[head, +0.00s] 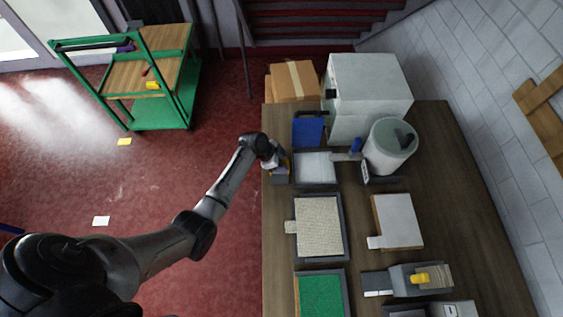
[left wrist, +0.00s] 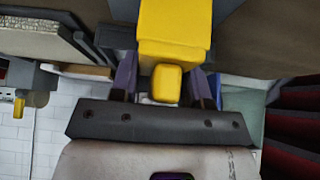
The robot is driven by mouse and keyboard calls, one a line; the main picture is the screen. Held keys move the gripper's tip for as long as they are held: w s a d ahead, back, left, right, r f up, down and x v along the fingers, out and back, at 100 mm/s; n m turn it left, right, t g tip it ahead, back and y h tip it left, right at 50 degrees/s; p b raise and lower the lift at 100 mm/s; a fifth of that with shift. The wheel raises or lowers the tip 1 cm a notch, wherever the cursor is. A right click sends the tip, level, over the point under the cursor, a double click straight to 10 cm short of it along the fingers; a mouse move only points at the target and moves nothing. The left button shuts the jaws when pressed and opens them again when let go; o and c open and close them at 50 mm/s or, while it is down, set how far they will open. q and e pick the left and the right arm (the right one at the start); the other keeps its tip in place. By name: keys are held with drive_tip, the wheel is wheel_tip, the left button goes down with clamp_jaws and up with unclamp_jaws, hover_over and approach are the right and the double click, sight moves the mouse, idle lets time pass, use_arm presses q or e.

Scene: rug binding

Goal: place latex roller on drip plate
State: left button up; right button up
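My left gripper (head: 272,162) is at the left edge of the wooden table. In the left wrist view its fingers (left wrist: 165,85) stand on both sides of a yellow handle (left wrist: 173,35) and appear closed on it. My right gripper is not in view.
A shallow tray with pale contents (head: 316,168) is just right of the gripper. A blue bin (head: 308,130), white cabinet (head: 368,85) and grey drum (head: 390,150) stand behind and right. A beige rug tray (head: 318,226) lies nearer. The table's right side has free room.

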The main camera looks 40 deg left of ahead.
use_arm(q)
drive_tip(key=o, duration=0.5)
drive_tip(key=shift+r, duration=0.3)
drive_tip(key=v, duration=1.2)
drive_tip(key=s+d+f+n+g+y, duration=0.1)
drive_tip(key=s+d+f+n+y, duration=0.1)
drive_tip(key=s+d, duration=0.45)
drive_tip(key=s+d+f+n+y, duration=0.1)
drive_tip(key=s+d+f, duration=0.15)
drive_tip(key=s, duration=0.75)
drive_tip(key=s+d+r+n, duration=0.1)
drive_tip(key=s, duration=0.2)
drive_tip(key=s+d+r+n+y, duration=0.1)
drive_tip(key=s+d+r+n, duration=0.1)
drive_tip(key=s, duration=0.2)
drive_tip(key=s+d+r+n, duration=0.1)
drive_tip(key=s+d+r, duration=0.1)
drive_tip(key=s, duration=0.2)
drive_tip(key=shift+d+n+y, duration=0.15)
drive_tip(key=shift+n+y, duration=0.15)
drive_tip(key=shift+y, duration=0.1)
